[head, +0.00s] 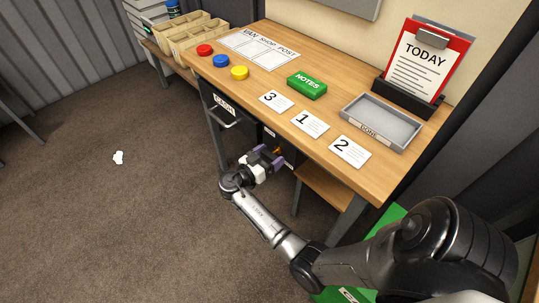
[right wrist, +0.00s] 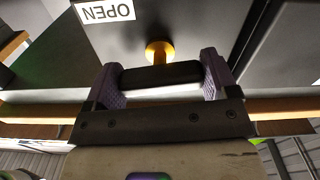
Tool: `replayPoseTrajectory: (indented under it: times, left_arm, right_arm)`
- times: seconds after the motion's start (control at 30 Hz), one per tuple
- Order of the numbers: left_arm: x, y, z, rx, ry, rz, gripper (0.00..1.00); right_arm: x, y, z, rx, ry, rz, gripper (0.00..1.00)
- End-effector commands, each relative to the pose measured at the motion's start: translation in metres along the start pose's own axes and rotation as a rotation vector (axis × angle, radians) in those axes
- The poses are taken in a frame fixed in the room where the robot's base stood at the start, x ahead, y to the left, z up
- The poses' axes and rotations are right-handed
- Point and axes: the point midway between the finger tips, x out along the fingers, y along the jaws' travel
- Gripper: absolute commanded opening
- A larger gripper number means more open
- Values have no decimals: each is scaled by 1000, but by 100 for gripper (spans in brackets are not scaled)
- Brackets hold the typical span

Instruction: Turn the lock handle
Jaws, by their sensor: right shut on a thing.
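The lock handle has a round orange-yellow hub (right wrist: 158,47) on a dark panel and a black bar (right wrist: 160,74) in front of it, seen in the right wrist view. My right gripper (right wrist: 160,82) has its purple fingers at the two ends of this bar and is shut on it. In the head view, my right gripper (head: 272,156) is below the front edge of the desk, at the dark front panel. Only a small orange-yellow bit of the handle (head: 277,150) shows there. A white label reading OPEN (right wrist: 105,11) appears upside down near the hub. My left gripper is out of view.
The wooden desk (head: 320,160) stands above the gripper, carrying cards, a green NOTES box (head: 307,85), a grey tray (head: 347,110) and colored buttons. A drawer labelled CASH (head: 224,105) with a bar pull is left of the gripper. Carpet left of the desk is mostly clear.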

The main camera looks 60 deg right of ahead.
Motion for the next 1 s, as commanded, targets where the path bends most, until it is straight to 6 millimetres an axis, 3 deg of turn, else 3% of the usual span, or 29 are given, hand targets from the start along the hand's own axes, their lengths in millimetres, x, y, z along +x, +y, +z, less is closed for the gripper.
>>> replayPoseTrajectory:
  times: [1.0]
  left_arm:
    - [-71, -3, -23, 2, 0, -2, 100]
  right_arm:
    - [0, 0, -5, -939, 1, 0, 56]
